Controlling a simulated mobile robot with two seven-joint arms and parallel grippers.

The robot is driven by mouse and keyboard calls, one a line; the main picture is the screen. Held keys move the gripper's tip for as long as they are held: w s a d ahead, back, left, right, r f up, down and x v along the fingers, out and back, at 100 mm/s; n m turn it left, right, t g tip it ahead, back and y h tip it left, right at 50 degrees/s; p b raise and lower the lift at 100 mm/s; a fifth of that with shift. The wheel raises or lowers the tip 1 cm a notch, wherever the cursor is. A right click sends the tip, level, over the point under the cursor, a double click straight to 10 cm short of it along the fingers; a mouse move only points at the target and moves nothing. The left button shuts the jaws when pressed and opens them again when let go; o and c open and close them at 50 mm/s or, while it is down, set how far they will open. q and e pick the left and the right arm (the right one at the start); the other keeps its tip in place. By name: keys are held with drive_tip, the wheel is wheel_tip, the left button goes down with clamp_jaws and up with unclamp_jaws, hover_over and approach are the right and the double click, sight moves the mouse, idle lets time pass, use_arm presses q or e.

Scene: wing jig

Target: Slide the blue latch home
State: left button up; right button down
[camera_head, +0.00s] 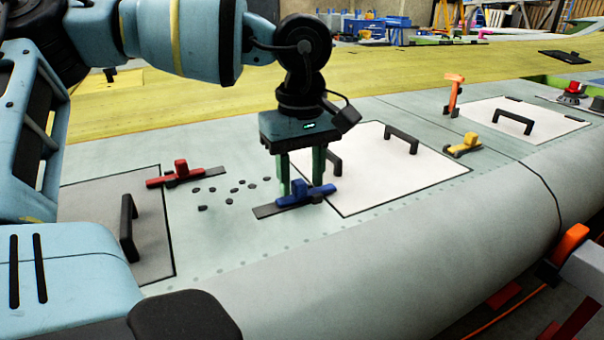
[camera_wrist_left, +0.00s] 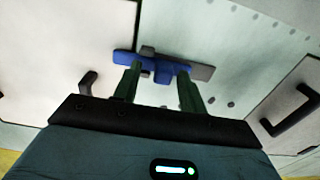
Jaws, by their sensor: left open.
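The blue latch (camera_head: 305,198) lies on the pale green wing skin, at the near left edge of the white panel (camera_head: 375,185). Its blue bar reaches across the panel seam, and its dark grey base strip (camera_head: 268,211) extends left, away from the panel. My left gripper (camera_head: 301,184) points down over the latch, open, with one finger on each side of its raised blue block. In the left wrist view the latch (camera_wrist_left: 163,71) shows beyond and between the fingertips (camera_wrist_left: 160,78). Whether the fingers touch it I cannot tell. My right gripper is not in view.
A red latch (camera_head: 181,172) sits beside a grey panel (camera_head: 85,200) at left. Several dark loose bits (camera_head: 235,190) lie between. A yellow latch (camera_head: 464,145) and an orange one (camera_head: 453,92) stand right. Black handles (camera_head: 402,137) rise from the panels.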

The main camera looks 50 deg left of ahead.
sight(302, 181)
use_arm(q)
wheel_tip(302, 181, up, 8)
drive_tip(key=shift+f, duration=0.15)
drive_tip(key=shift+d+f, duration=0.1)
idle(0.7)
